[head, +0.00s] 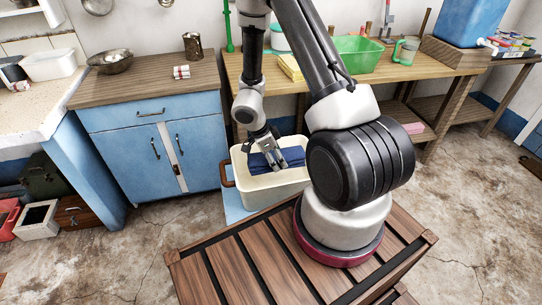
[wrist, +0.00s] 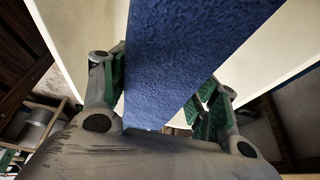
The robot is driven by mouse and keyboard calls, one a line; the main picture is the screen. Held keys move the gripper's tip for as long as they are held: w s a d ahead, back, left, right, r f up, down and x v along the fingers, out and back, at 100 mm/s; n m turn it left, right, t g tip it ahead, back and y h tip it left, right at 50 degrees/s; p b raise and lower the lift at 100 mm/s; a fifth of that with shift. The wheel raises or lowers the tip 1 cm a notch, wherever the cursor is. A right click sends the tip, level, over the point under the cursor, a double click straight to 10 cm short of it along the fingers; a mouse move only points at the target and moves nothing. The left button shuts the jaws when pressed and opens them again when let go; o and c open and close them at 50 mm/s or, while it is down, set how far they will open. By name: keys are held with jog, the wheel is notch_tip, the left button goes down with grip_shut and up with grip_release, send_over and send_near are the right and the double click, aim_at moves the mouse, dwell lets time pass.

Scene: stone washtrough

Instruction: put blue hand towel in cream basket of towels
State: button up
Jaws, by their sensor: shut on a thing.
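The blue hand towel (head: 276,158) is dark blue and folded. My gripper (head: 275,163) is shut on it, at the cream basket (head: 268,187). In the wrist view the towel (wrist: 190,55) runs as a broad blue band between the two fingers (wrist: 165,100), with cream surfaces of the basket (wrist: 265,60) on both sides. The towel appears within the basket's opening in the head view; whether it rests on anything inside cannot be told. The basket has a brown handle at its left end. Its inside is mostly hidden by the towel and my gripper.
A blue cabinet (head: 155,140) with a wooden top stands behind left. A wooden table (head: 400,72) at the back holds a green tub (head: 357,54) and a green mug (head: 405,51). Boxes (head: 37,219) lie on the floor at left. Open floor (head: 460,190) shows at right.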

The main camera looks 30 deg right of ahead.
notch_tip(320, 180, down, 10)
jog(key=shift+w+f, duration=0.15)
jog(key=shift+f, duration=0.1)
jog(key=shift+f, duration=0.1)
jog(key=o, duration=1.1)
